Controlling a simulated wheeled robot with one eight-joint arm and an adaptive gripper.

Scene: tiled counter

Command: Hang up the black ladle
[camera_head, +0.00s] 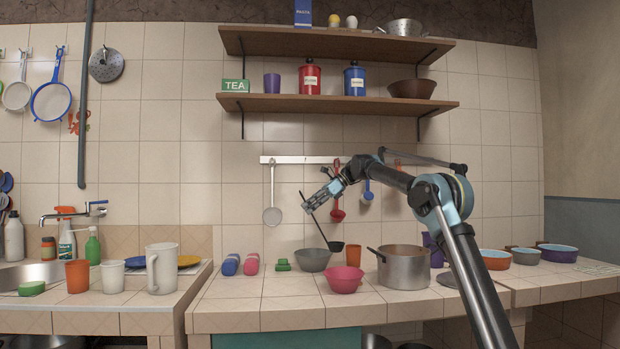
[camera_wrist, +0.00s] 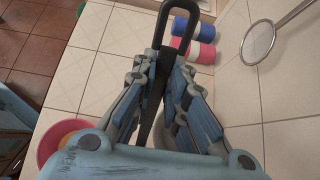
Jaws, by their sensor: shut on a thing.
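The black ladle (camera_head: 321,228) hangs tilted from my gripper (camera_head: 318,200) in the head view. Its bowl is low, between the grey bowl and the steel pot. My gripper is shut on the upper part of its handle. In the wrist view, the looped handle end of the ladle (camera_wrist: 189,22) sticks out past the fingers of my gripper (camera_wrist: 163,68), and the ladle's bowl is hidden. The wall rail (camera_head: 300,160) is above and behind my gripper. A white-grey skimmer (camera_head: 272,215), a red ladle (camera_head: 338,213) and a blue utensil (camera_head: 368,192) hang from it.
On the counter below stand a grey bowl (camera_head: 313,261), a pink bowl (camera_head: 344,281), a steel pot (camera_head: 405,268) and an orange cup (camera_head: 353,255). Blue and pink rolled items (camera_head: 230,265) lie at the left. A shelf (camera_head: 340,103) is above the rail. The rail is bare between skimmer and red ladle.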

